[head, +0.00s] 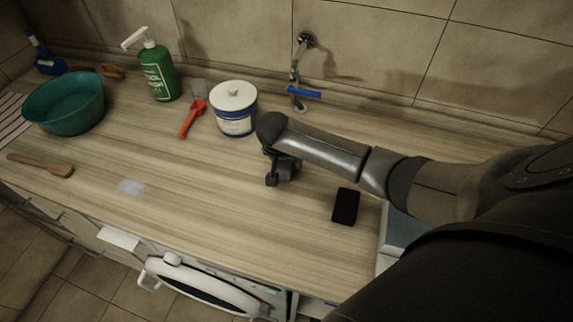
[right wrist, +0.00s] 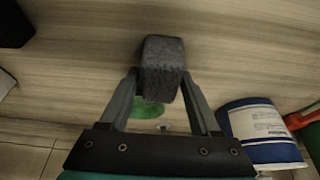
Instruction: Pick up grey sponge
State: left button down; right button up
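The grey sponge (right wrist: 162,68) is a speckled dark grey block in the right wrist view. It sits between the two fingers of my right gripper (right wrist: 160,80), and the fingertips press against its two sides. In the head view my right gripper (head: 280,178) is low over the middle of the counter, right of the white tub. There the sponge is hard to tell apart from the dark fingers. I cannot tell whether the sponge still touches the counter. My left gripper is not in view.
A white tub with a blue band (head: 234,112) stands close left of my right gripper. A black block (head: 345,206) lies to its right. A red-orange tool (head: 191,119), green pump bottle (head: 158,72), teal basin (head: 66,105) and wooden brush (head: 42,166) are further left. A wall tap (head: 296,75) is behind.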

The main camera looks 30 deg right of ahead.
grip_shut()
jog(key=shift+r, duration=0.1)
dwell(0.3)
notch_tip(320, 180, up, 20)
jog(key=p, duration=0.2)
dwell(0.3)
jog(key=shift+c, duration=1.1)
grip_release()
jog(key=c, duration=0.6)
jog(key=shift+c, duration=0.2)
